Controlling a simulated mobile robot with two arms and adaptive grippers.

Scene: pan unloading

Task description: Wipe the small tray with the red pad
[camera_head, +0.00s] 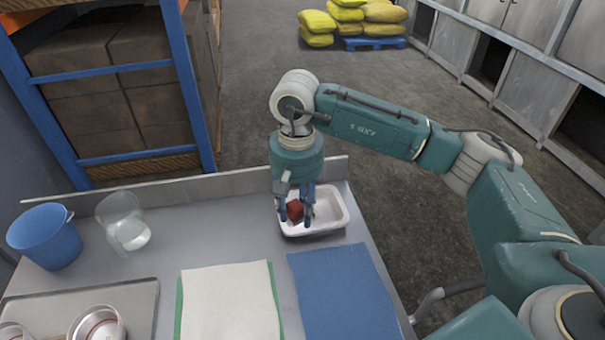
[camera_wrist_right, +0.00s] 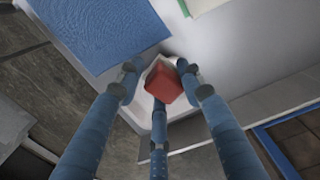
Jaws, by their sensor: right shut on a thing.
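The small tray (camera_head: 334,222) is white and shallow with a raised rim, at the back right of the table. It also shows in the right wrist view (camera_wrist_right: 179,109), partly hidden by my fingers. My right gripper (camera_head: 296,212) points down over the tray's left part, its blue fingers shut on the red pad (camera_head: 295,210). The pad is a small red block between the fingertips, low inside the tray; it shows closer in the right wrist view (camera_wrist_right: 164,84). I cannot tell whether the pad touches the tray's floor. My left gripper is not in view.
A blue mat (camera_head: 343,292) lies in front of the tray, beside a white cloth on a green one (camera_head: 230,302). A blue bucket (camera_head: 45,238) and a clear container (camera_head: 122,222) stand at the left. A metal tray (camera_head: 140,297) with round tins lies front left.

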